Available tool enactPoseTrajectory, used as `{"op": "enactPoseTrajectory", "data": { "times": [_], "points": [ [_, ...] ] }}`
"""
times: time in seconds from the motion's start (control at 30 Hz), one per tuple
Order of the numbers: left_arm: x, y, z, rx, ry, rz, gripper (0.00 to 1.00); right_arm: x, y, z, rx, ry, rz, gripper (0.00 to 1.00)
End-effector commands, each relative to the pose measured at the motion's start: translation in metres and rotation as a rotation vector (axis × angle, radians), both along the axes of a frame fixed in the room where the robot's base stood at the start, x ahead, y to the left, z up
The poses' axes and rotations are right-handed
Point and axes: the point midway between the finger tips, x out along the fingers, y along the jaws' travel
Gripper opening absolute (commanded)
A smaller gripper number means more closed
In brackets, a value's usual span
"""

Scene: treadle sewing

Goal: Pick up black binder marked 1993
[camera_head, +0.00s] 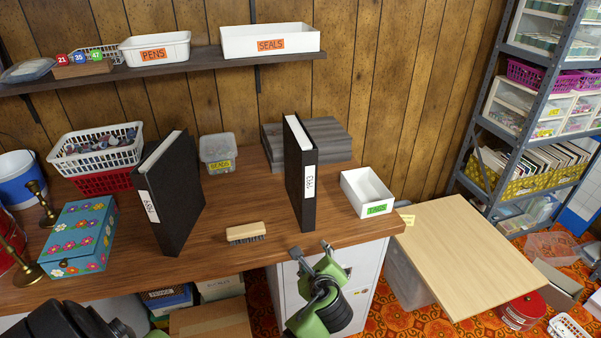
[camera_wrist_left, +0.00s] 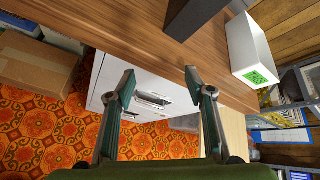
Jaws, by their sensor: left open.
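The black binder marked 1993 (camera_head: 308,212) stands upright on the wooden workbench (camera_head: 275,255), near its front edge, its labelled spine facing me. In the left wrist view, the lower part of a black binder (camera_wrist_left: 190,14) shows at the top edge. My left gripper (camera_head: 311,249) is open and empty, in front of the bench edge and below the binder, apart from it. Its two spread fingers also show in the left wrist view (camera_wrist_left: 160,75), with nothing between them. My right gripper is not in view.
Another black binder (camera_head: 182,205) stands to the left, with a brush (camera_head: 246,232) between the two. A white TAGS box (camera_head: 366,194) sits close on the right. Grey boxes (camera_head: 338,140) are behind. A white cabinet (camera_head: 357,275) stands under the bench.

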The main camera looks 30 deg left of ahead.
Motion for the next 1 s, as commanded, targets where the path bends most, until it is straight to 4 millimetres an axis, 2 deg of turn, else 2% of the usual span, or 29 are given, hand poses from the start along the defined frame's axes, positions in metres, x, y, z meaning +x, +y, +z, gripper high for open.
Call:
{"op": "enactPoseTrajectory", "data": {
  "times": [0.03, 0.1, 0.2, 0.3, 0.4, 0.57, 0.8, 1.0],
  "points": [
    [0.016, 0.006, 0.040, 0.127, -0.009, -0.028, 0.49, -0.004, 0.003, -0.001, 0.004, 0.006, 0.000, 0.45],
    [0.029, 0.013, 0.089, 0.310, 0.005, -0.054, 0.49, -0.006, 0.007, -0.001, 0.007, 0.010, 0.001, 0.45],
    [0.039, 0.021, 0.150, 0.535, 0.036, -0.060, 0.49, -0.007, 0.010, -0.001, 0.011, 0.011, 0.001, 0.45],
    [0.043, 0.025, 0.194, 0.699, 0.072, -0.048, 0.49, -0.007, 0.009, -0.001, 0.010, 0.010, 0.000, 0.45],
    [0.043, 0.028, 0.221, 0.799, 0.101, -0.032, 0.49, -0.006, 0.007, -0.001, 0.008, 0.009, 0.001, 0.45],
    [0.051, 0.039, 0.236, 0.855, 0.121, -0.020, 0.49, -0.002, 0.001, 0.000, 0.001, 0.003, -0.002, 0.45],
    [0.082, 0.075, 0.236, 0.854, 0.122, -0.020, 0.49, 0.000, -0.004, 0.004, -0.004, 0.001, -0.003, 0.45],
    [0.098, 0.091, 0.235, 0.851, 0.120, -0.022, 0.49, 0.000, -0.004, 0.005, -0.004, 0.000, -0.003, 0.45]
  ]
}}
